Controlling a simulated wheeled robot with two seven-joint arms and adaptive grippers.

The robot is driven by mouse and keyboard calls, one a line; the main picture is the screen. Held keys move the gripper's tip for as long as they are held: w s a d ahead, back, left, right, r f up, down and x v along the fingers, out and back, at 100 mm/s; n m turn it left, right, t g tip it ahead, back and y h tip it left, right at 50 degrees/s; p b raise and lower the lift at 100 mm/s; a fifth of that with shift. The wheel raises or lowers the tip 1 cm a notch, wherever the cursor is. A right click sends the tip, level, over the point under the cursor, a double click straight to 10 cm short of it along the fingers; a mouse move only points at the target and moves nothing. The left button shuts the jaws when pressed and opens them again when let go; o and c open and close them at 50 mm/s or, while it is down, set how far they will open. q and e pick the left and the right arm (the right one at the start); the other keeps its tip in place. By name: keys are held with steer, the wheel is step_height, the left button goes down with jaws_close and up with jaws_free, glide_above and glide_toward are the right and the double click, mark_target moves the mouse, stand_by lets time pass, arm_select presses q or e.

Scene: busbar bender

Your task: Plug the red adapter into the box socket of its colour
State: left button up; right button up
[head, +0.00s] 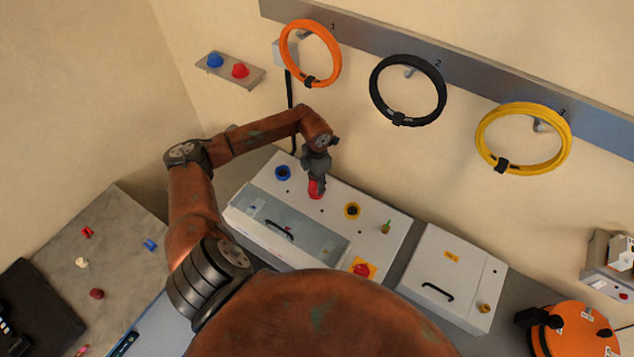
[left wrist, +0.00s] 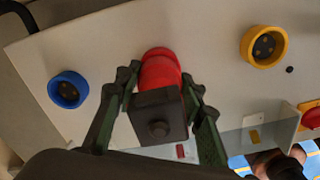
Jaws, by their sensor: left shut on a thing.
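The red adapter (left wrist: 158,112), with a black square back, is gripped between the two fingers of my left gripper (left wrist: 156,130). In the head view, my left gripper (head: 316,182) points down at the white box (head: 395,228), over its row of sockets. Red (head: 316,191) shows at its fingertips, between the blue socket (head: 283,173) and the yellow socket (head: 352,211). The wrist view also shows the blue socket (left wrist: 68,90) and yellow socket (left wrist: 264,46) on either side. The adapter hides the place behind it, so I cannot tell how far it is seated. My right gripper is not in view.
The box has a clear lid with a handle (head: 279,230) and a red knob (head: 362,270). A second white box (head: 455,277) stands to its right. Cable coils hang on the wall behind. A side table (head: 110,250) at left holds small parts.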

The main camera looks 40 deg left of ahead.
arm_select(q)
steer(key=shift+f+b, duration=0.35)
steer(key=shift+f, duration=0.1)
steer(key=o, duration=1.4)
step_height(320, 180, up, 12)
